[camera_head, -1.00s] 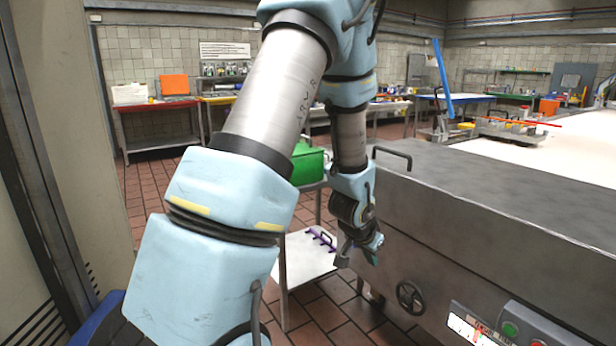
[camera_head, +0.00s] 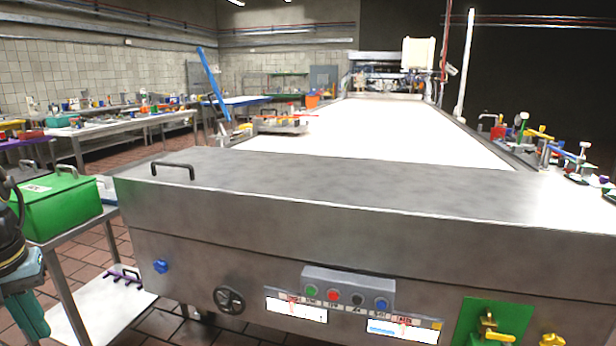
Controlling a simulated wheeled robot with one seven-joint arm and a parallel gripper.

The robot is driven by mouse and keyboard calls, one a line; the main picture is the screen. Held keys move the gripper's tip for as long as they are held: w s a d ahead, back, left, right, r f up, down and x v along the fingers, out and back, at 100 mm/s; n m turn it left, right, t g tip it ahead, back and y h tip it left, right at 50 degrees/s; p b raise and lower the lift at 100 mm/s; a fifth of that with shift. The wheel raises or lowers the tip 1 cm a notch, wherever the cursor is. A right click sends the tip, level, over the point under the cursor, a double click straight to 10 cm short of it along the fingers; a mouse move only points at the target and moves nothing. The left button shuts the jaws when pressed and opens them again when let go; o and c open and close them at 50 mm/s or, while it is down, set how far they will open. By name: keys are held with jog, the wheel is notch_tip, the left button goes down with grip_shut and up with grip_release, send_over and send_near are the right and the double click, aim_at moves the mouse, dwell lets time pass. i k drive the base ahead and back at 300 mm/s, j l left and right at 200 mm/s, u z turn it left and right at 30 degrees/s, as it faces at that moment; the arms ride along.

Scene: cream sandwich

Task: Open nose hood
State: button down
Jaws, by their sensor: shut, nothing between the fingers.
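The nose hood (camera_head: 330,195) is the long grey metal cover across the near end of the machine. It lies down flat over the front, and its lid looks closed. A dark bar handle (camera_head: 173,170) stands on its top near the left end. My gripper (camera_head: 28,316) is at the lower left edge of the picture, partly cut off. It is shut and empty, points down, and is apart from the hood and left of it.
A green box (camera_head: 62,208) with handles stands on a metal cart left of the hood. The machine front has a handwheel (camera_head: 229,300), a button box (camera_head: 348,290) and a green valve plate (camera_head: 492,322). A white belt (camera_head: 375,130) runs behind the hood.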

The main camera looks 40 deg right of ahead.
aim_at(530, 233)
jog(key=z, duration=1.9)
jog(key=u, duration=0.95)
jog(key=i+j+u, duration=0.1)
jog(key=i+u, duration=0.65)
jog(key=i+l+u, duration=0.1)
jog(key=i+u, duration=0.25)
jog(key=i+l, duration=0.1)
jog(key=i, duration=0.15)
